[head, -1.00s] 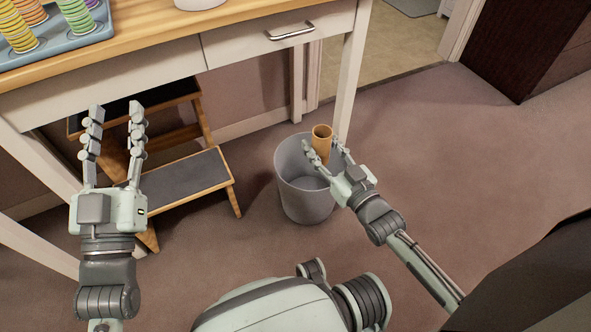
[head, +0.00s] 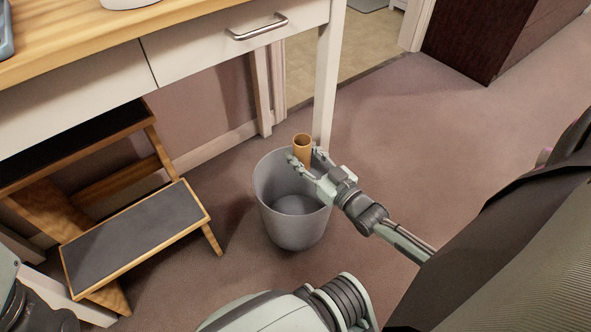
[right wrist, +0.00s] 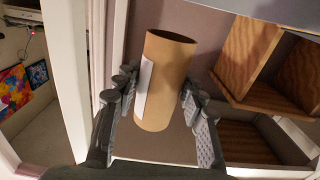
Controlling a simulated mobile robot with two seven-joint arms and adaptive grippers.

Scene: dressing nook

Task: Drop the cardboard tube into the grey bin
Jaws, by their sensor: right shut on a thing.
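The cardboard tube (head: 302,147) is brown and open at the top. My right gripper (head: 306,160) is shut on it and holds it upright over the far right part of the grey bin's mouth. In the right wrist view the tube (right wrist: 166,80) stands between the two fingers (right wrist: 157,100), with a white patch on its side. The grey bin (head: 290,225) stands upright on the floor, and its visible inside looks empty. Of my left arm only a dark part shows at the lower left edge of the head view; its gripper is out of view.
A wooden step stool (head: 135,235) with dark treads stands left of the bin. A white desk (head: 195,55) with a drawer is behind, its leg (head: 328,80) close to the bin. Carpet (head: 430,130) is clear to the right. A dark cabinet (head: 490,40) stands at the far right.

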